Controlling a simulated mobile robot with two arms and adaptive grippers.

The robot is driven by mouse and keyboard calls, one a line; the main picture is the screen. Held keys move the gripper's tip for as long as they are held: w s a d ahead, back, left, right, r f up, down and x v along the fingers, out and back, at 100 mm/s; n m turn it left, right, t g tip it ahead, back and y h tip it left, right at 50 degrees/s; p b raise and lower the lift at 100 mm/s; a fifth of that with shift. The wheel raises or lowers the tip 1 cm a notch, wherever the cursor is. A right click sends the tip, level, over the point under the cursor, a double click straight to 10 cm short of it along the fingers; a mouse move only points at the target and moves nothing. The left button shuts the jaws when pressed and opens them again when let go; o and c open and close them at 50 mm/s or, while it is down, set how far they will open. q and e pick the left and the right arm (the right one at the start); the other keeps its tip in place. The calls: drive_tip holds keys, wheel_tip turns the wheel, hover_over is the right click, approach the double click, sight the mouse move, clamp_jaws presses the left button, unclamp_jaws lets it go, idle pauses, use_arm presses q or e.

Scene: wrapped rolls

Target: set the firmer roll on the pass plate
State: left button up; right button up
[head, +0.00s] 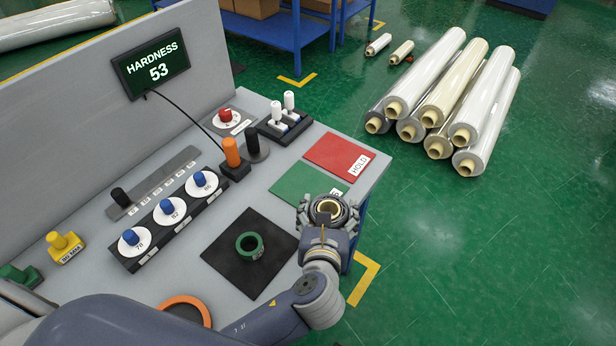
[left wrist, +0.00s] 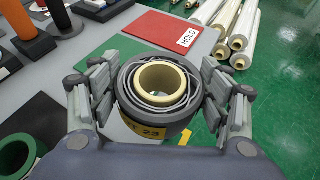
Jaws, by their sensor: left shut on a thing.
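My left gripper (head: 328,208) is shut on a dark grey wrapped roll (left wrist: 160,92) with a cream core and a yellow label whose end reads 23. The roll is upright between the fingers, over the right edge of the bench by the green plate (head: 300,186). That plate's label is mostly hidden behind the gripper; I take it as the pass plate. The red plate (head: 336,152) marked HOLD lies beyond and is empty. A green ring (head: 253,246) sits on a black mat (head: 225,257), left of the gripper. My right gripper is not in view.
A display (head: 150,62) reads HARDNESS 53. Blue-knobbed dials (head: 166,210) line the left. An orange ring (head: 185,303) is partly hidden by my arm. Large wrapped rolls (head: 440,90) lie on the floor.

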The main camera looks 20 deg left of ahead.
use_arm(q)
drive_tip(key=w+a, duration=0.3)
drive_tip(key=w+a+p, duration=0.1)
drive_tip(key=w+a, duration=0.1)
drive_tip(key=w, duration=0.2)
drive_tip(key=w+a+f+p, duration=0.1)
drive_tip(key=w+a, duration=0.2)
drive_tip(key=w, duration=0.1)
drive_tip(key=shift+a+f, duration=0.1)
drive_tip(key=shift+a, duration=0.25)
drive_tip(key=f, duration=0.2)
drive_tip(key=w+f, duration=0.1)
drive_tip(key=shift+w+a+f, duration=0.1)
drive_tip(key=shift+a+f, duration=0.1)
drive_tip(key=shift+a, duration=0.2)
drive_tip(key=shift+f, duration=0.1)
drive_tip(key=shift+f, duration=0.15)
drive_tip(key=o, duration=1.2)
